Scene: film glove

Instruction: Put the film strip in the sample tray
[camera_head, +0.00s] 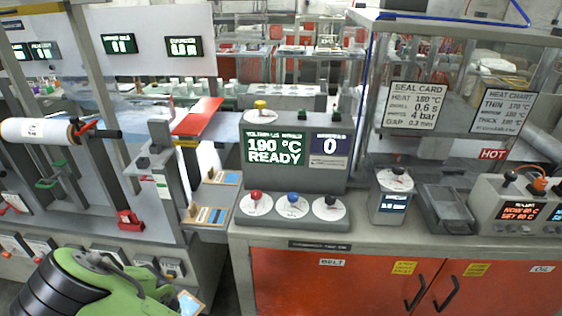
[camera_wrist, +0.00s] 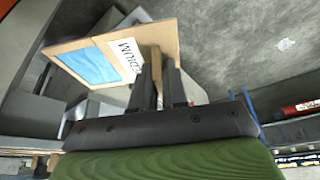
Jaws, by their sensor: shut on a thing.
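In the wrist view my gripper (camera_wrist: 161,76) is shut on the upright wooden grip of a tan card (camera_wrist: 160,35). The card bears a blue film strip (camera_wrist: 92,65) and a white label, partly hidden, ending in "DIUM". The card is off any surface, tilted in the picture. In the head view the card (camera_head: 190,303) shows at the bottom left, beside my green arm; the fingers are hard to make out there. A dark grey open tray (camera_head: 446,208) stands on the bench at the right and looks empty. No label marks it as the sample tray.
Two similar cards, with blue (camera_head: 209,216) and with a pale patch (camera_head: 222,178), lie on a ledge left of the control console (camera_head: 295,160). A film roll (camera_head: 38,130) and metal posts stand at the left. A gauge canister (camera_head: 394,198) and a heater box (camera_head: 520,210) flank the tray.

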